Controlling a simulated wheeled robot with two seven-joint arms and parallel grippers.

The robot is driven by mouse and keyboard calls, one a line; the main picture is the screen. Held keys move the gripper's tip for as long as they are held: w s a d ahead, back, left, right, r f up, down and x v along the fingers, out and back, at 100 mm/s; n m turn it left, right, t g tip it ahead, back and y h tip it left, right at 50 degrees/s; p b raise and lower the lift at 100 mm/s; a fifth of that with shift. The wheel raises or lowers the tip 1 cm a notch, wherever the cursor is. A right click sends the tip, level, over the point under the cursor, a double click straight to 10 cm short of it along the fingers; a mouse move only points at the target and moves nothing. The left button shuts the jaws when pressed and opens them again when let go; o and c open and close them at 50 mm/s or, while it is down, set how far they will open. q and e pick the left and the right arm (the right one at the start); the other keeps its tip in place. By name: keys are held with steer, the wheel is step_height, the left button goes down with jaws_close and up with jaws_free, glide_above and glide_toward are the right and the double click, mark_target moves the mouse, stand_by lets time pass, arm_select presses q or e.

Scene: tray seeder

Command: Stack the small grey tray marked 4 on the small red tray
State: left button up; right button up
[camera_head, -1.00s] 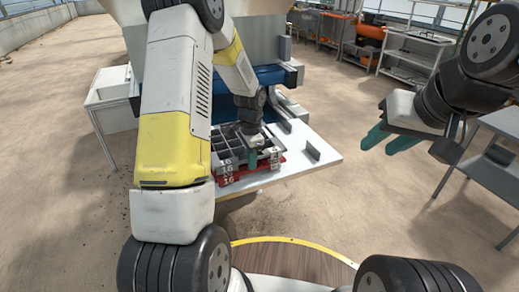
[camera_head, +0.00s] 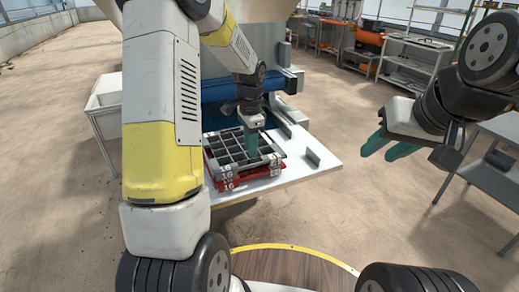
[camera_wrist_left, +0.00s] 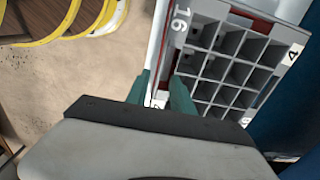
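The small grey tray (camera_head: 222,166), a grid of square cells with 16 and 4 on its rim, lies on the small red tray (camera_head: 216,185) at the table's near edge. Red shows below the grey rim. The wrist view shows the grey tray (camera_wrist_left: 225,52) with a strip of red tray (camera_wrist_left: 253,14) beyond it. Exact contact is unclear. My right gripper (camera_head: 386,147) is open and empty, off the table's right.
The white table (camera_head: 300,173) has a small upright grey block (camera_head: 312,157) right of the trays. A machine with a blue part (camera_head: 222,113) stands behind them. A grey side table (camera_head: 490,170) is at the right. The floor between is clear.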

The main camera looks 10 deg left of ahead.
arm_select(q)
steer(key=s+r+n+t, duration=0.15)
steer(key=s+r, duration=0.25)
steer(key=r, duration=0.6)
steer(key=s+d+r+n+t+h, duration=0.1)
steer(key=s+r+n, duration=0.3)
steer(key=s, duration=0.6)
steer(key=s+d+r+n+t+h, duration=0.1)
steer(key=s+r+n+t, duration=0.2)
steer(key=s, duration=0.7)
step_height(320, 180, up, 2)
steer(key=shift+r+n, duration=0.2)
steer(key=shift+n, duration=0.85)
steer(key=shift+s+d+t, duration=0.1)
steer(key=shift+t, duration=0.15)
